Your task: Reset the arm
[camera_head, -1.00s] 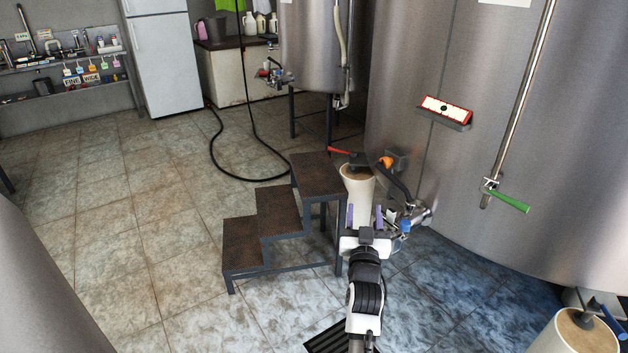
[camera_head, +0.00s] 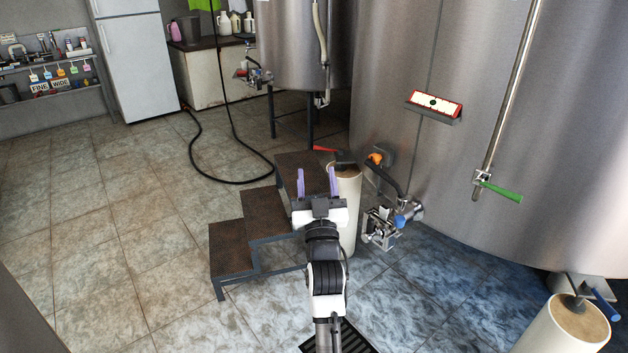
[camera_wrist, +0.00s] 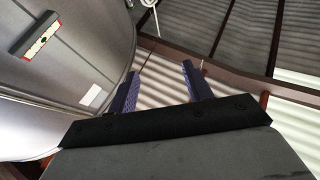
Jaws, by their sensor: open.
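My gripper (camera_head: 318,184) is open and empty in the head view. Its two purple fingers stand apart and point away from the body, in front of the stepped stand and the cream cylinder in the picture. In the wrist view my gripper (camera_wrist: 160,88) shows both purple fingers apart with nothing between them. That view faces upward, toward the ceiling and the upper tank wall. My arm reaches up from the bottom middle of the head view.
A large steel tank (camera_head: 460,130) fills the right, with a valve (camera_head: 384,226) and a green-handled pipe (camera_head: 500,191). Brown steps (camera_head: 243,222) stand left of my gripper. A black hose (camera_head: 220,178) lies behind them. A cream cylinder (camera_head: 540,335) stands lower right. Floor is clear at left.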

